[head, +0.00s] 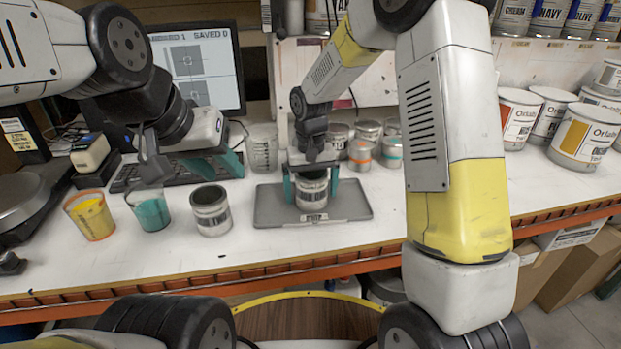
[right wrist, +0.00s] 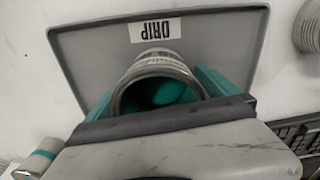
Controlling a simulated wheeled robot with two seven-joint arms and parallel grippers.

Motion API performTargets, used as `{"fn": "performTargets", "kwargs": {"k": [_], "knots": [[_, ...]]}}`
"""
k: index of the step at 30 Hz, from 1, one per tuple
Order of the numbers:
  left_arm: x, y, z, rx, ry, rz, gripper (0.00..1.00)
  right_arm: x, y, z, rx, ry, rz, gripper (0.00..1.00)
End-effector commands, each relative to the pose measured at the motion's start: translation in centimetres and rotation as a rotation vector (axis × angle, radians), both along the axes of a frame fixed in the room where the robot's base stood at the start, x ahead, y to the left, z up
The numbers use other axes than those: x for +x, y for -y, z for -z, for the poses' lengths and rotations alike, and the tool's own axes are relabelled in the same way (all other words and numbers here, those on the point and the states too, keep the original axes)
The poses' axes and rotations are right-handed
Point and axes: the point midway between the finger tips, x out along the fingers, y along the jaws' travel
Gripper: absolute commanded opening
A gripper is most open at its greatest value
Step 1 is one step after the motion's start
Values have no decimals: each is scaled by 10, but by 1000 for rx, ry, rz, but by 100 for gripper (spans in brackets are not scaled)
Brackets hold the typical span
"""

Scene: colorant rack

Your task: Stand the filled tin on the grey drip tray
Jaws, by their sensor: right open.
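The filled tin (head: 312,188) is a grey metal can that stands upright on the grey drip tray (head: 268,207). In the right wrist view I look into the tin (right wrist: 158,60) and see teal inside, below the "DRIP" label of the tray (right wrist: 85,50). My right gripper (head: 311,190) is open, with its teal fingers on either side of the tin. The tin's lower part is partly hidden in the wrist view. My left gripper (head: 215,166) is open and empty above the table, left of the tray.
Another grey tin (head: 211,212) stands left of the tray. Cups of teal (head: 150,211) and yellow (head: 90,216) stand further left. A clear beaker (head: 262,150) and several small tins (head: 361,153) stand behind. The table right of the tray is clear.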

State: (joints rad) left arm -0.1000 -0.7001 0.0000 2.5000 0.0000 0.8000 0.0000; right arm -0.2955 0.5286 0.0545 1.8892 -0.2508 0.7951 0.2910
Motion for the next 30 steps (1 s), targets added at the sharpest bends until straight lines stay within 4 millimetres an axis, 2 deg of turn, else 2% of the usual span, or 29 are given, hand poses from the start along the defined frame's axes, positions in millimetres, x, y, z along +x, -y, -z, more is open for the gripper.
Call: {"fn": "performTargets", "kwargs": {"k": [5, 8, 21, 27, 30], "knots": [[0, 0, 0, 0, 0, 0, 36, 0, 0, -3, 0, 2, 0, 99], [0, 0, 0, 0, 0, 0, 36, 1, 0, -14, 2, 4, 1, 99], [0, 0, 0, 0, 0, 0, 36, 1, 0, -102, 2, 4, 1, 99], [0, 0, 0, 0, 0, 0, 36, 0, 0, -122, 2, 3, 1, 99], [0, 0, 0, 0, 0, 0, 36, -5, 7, -132, 10, 17, 6, 99]]}}
